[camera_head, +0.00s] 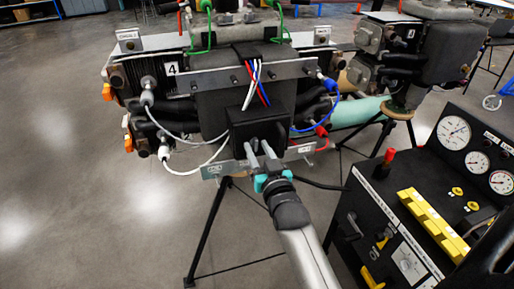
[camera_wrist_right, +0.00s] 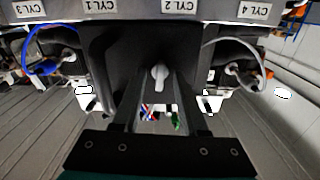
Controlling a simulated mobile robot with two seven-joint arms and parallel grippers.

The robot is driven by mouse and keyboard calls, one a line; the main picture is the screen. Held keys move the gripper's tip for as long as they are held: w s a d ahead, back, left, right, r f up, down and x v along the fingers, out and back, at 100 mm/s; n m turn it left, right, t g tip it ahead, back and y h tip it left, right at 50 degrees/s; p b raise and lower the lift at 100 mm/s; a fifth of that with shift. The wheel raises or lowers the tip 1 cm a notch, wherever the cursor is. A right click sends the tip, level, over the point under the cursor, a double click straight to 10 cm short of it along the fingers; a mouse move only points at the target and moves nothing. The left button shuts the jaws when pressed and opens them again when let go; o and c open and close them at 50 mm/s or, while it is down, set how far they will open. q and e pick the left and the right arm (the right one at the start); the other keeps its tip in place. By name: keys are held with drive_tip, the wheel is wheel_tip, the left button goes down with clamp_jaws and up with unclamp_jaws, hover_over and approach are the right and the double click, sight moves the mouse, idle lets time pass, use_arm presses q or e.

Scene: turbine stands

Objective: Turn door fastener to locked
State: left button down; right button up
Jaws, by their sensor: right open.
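The door fastener (camera_wrist_right: 160,77) is a small pale grey knob with a short lever on the black box (camera_head: 270,122) at the front of the engine. In the right wrist view its lever points down the picture. My right gripper (camera_head: 259,153) is open, with its fingertips close to the front of the black box. In the right wrist view, the two dark fingers (camera_wrist_right: 158,95) stand on either side of the fastener, with a gap visible around it. I cannot tell whether a fingertip touches it. In the head view the fastener is hard to make out. My left gripper is not in view.
Blue and white cables (camera_head: 335,115) loop beside the box, and thin stand legs (camera_head: 208,232) reach the floor below. A control panel (camera_head: 400,220) with gauges and a yellow strip stands at the right. The floor (camera_head: 70,200) at the left is clear.

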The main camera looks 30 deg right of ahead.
drive_tip(key=shift+w, duration=0.15)
drive_tip(key=shift+p, duration=0.3)
idle(0.4)
clamp_jaws()
idle(1.2)
